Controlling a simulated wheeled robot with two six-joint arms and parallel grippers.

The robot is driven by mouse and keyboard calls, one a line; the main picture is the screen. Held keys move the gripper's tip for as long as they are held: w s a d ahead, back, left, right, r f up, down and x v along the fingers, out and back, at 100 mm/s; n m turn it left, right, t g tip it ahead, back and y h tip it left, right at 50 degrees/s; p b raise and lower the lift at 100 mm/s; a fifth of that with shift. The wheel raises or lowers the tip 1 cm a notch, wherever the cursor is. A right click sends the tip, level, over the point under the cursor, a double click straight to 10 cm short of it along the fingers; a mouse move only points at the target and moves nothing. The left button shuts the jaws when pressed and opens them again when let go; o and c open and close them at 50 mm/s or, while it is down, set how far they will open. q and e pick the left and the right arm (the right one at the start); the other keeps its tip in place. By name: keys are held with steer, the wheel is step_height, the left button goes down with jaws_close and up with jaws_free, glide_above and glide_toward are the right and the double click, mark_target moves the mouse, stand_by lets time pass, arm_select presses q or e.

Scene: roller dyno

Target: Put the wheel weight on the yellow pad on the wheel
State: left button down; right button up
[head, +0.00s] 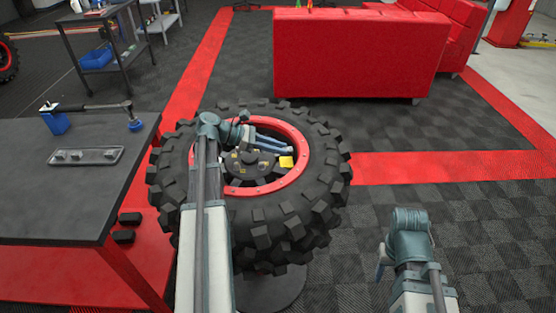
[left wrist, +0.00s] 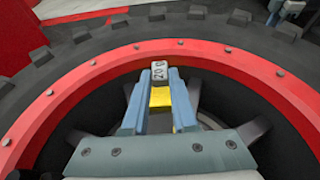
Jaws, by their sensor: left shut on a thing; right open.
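The wheel (head: 318,220) lies flat, a knobbly black tyre with a red rim (head: 296,178). The yellow pad (head: 286,162) shows at the inner right of the rim, near my left fingertips. My left gripper (head: 288,150) reaches over the wheel. In the left wrist view it is shut on a small grey wheel weight (left wrist: 159,72) marked with digits, at the fingertips. Yellow (left wrist: 160,97) shows between the fingers just behind the weight. Whether the weight touches the wheel I cannot tell. My right arm shows at the lower right, but its fingers are not visible.
A dark workbench (head: 50,210) stands at left with a grey tray (head: 118,150) of several weights and a long tool (head: 95,107) on blue supports. A cart (head: 120,62) is behind it. A red sofa (head: 355,55) stands at the back. The floor at right is clear.

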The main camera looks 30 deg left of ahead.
mark_target(277, 162)
arm_select(q)
steer(key=shift+f+b, duration=1.65)
steer(key=shift+f, duration=0.15)
steer(key=shift+f, duration=0.2)
steer(key=c, duration=1)
jaws_free()
steer(key=shift+r, duration=0.15)
steer(key=shift+a+r, duration=0.15)
steer(key=shift+r, duration=0.1)
steer(key=p+v, duration=0.4)
steer(key=v, duration=0.6)
steer(key=shift+s+a+r, duration=0.1)
steer(key=shift+a+r, duration=0.05)
steer(key=shift+a, duration=0.05)
steer(key=shift+s+a+r+p, duration=0.1)
steer(key=shift+s+a+p, duration=0.25)
steer(key=shift+a, duration=0.1)
